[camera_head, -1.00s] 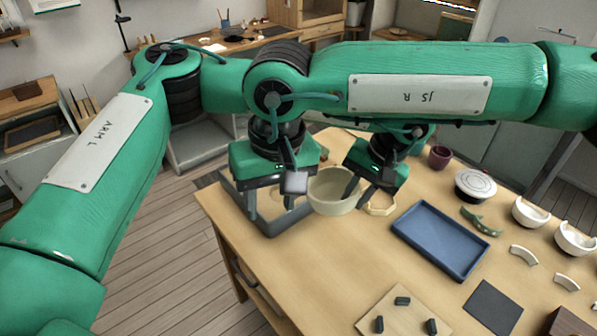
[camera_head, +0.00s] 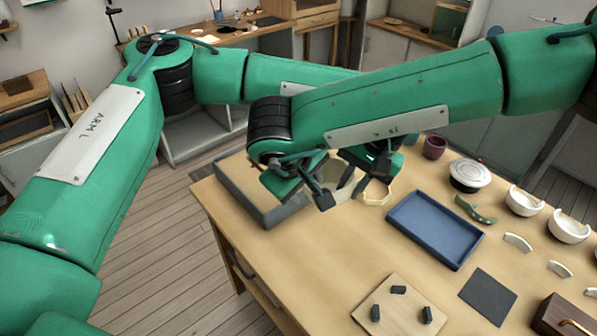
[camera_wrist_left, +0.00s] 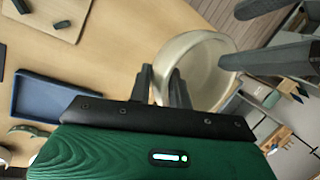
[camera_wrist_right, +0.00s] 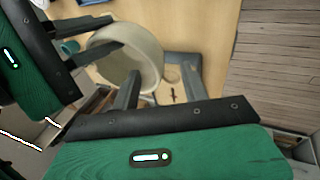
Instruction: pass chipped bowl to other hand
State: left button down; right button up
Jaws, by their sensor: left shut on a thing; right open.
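The cream chipped bowl (camera_head: 340,188) is held above the left end of the table. My left gripper (camera_head: 366,182) is shut on its rim, and the left wrist view shows the fingers (camera_wrist_left: 161,88) pinching the bowl (camera_wrist_left: 197,72). My right gripper (camera_head: 318,190) is open on the bowl's opposite side. In the right wrist view one right finger overlaps the bowl (camera_wrist_right: 143,58) and the other is outside its wall; the space between these fingers (camera_wrist_right: 160,85) lies near the wall. I cannot tell if they touch it. The chip is not clear.
A grey open frame or tray (camera_head: 245,192) lies below the right gripper. A pale angular ring (camera_head: 374,196) is beside the bowl. The front left tabletop is clear.

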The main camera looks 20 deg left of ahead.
aim_at(307, 191)
jog(key=shift+x, duration=1.55)
grip_shut()
pick_arm(q)
jog(key=c, duration=1.2)
grip_release()
jog(key=shift+r, duration=0.1)
